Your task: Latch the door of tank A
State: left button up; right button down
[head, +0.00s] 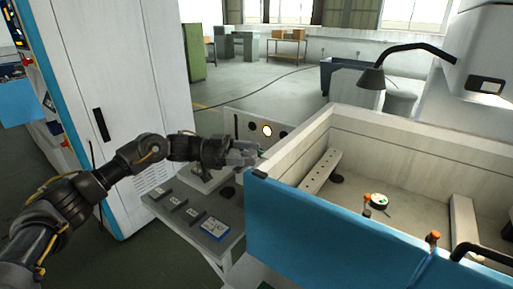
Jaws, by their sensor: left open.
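A large open tank (347,120) with pale inner walls fills the right side. Its front is a blue door panel (320,228), with a second blue panel (440,274) beside it at the lower right. No letter marking either as A is readable. A small dark block (260,174) sits at the upper left corner of the blue panel. A dark bar handle (478,248) is near the right panel's top edge. My left gripper (251,153) is open, just left of the tank's corner, beyond the dark block; its fingertips are small and partly unclear. My right gripper is out of view.
A grey side table (230,246) with dark blocks and a blue-framed device (215,228) stands below my left arm. A white cabinet (110,80) is at left. A lamp (372,78) overhangs the tank. Orange-topped pieces (434,238) stand near its front edge.

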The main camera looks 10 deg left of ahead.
pick_arm(q)
jog(key=shift+d+r, duration=0.1)
jog(key=shift+d, duration=0.85)
jog(key=shift+w+d+p, duration=0.1)
jog(key=shift+d+p, duration=0.2)
jog(key=shift+c, duration=0.3)
